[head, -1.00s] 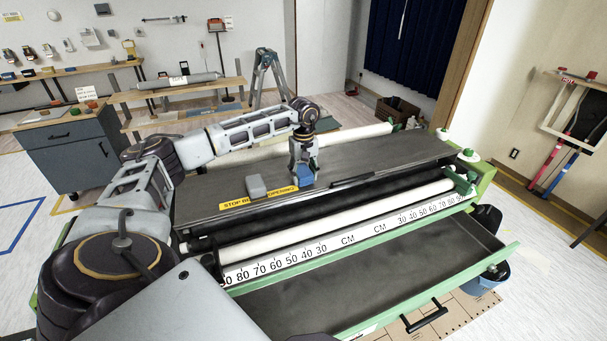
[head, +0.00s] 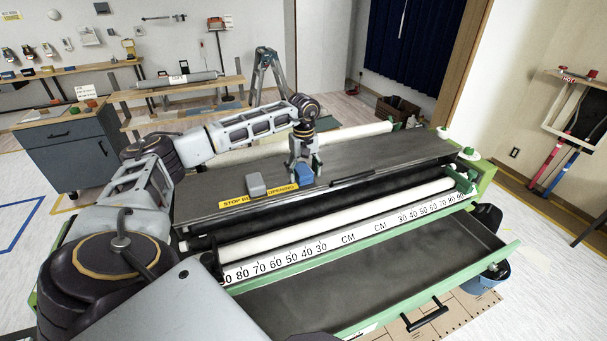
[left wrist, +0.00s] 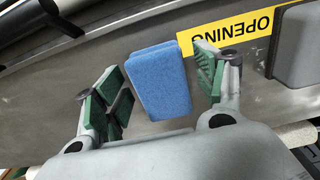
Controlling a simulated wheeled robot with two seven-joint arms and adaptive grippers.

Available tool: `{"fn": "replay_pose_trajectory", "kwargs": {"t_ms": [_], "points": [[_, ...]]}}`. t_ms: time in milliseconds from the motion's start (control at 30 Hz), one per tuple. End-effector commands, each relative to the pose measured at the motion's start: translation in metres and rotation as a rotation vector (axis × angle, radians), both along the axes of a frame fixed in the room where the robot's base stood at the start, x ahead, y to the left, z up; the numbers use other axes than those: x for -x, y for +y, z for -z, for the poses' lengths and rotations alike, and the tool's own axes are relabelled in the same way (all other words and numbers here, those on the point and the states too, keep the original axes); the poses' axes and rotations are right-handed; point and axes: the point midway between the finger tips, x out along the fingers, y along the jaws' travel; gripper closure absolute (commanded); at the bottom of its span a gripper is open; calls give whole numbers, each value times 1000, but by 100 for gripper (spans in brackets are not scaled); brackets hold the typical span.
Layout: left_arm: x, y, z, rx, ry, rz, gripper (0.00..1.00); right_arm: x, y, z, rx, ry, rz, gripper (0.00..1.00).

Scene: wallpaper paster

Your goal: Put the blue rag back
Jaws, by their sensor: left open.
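The blue rag (head: 304,174) is a folded block lying on the dark grey top of the paster (head: 400,154), by the right end of the yellow label. In the left wrist view the blue rag (left wrist: 160,84) lies between the two green-padded fingers of my left gripper (left wrist: 162,88), with a gap on each side. My left gripper (head: 305,168) is open and points down just above and around the rag in the head view. My right gripper is not in view.
A grey block (head: 256,186) sits left of the rag, by the yellow label (head: 258,197). A black handle (head: 352,180) lies to the right. An open tray (head: 400,270) extends in front, empty. White rollers and a ruler strip (head: 350,238) lie between.

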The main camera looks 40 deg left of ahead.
Motion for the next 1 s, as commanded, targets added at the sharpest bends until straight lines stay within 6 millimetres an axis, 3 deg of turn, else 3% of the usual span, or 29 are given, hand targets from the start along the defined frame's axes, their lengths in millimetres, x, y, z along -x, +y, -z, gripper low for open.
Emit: {"fn": "replay_pose_trajectory", "kwargs": {"t_ms": [700,1000], "points": [[-5,7,-105,0,-4,0,29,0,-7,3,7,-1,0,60],[-4,7,-129,0,-3,0,29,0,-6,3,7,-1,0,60]]}}
